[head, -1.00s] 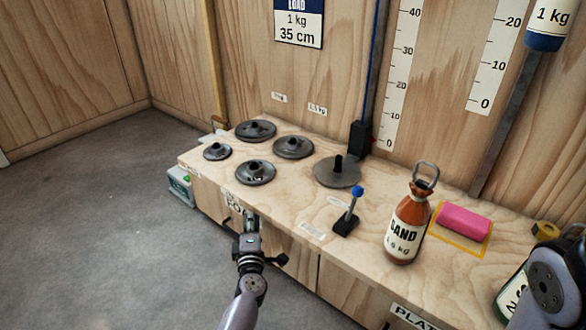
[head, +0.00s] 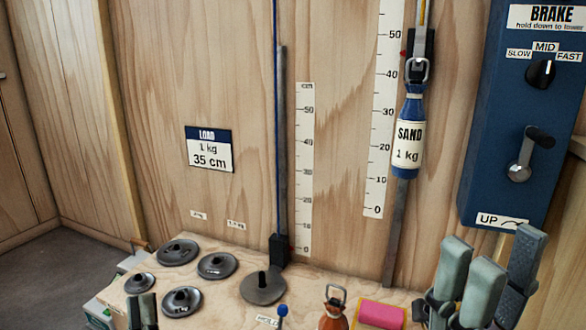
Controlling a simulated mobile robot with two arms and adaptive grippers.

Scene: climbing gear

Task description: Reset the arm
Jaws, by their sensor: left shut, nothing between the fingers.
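My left gripper (head: 142,312) shows at the bottom left of the head view, only its dark fingers in sight. They are close together with nothing between them, in front of the bench near the dark weight plates (head: 182,301). My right gripper (head: 482,280) is at the lower right with its grey fingers pointing up and spread apart. It holds nothing that I can see and is below the blue brake box (head: 520,110). Most of both arms is out of view.
A blue sand bottle (head: 408,140) marked 1 kg hangs on the right rail. A dark plate (head: 263,287) sits below the left rail. The orange bottle (head: 334,310), pink block (head: 381,314) and blue-knobbed lever (head: 282,312) stand along the bench front.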

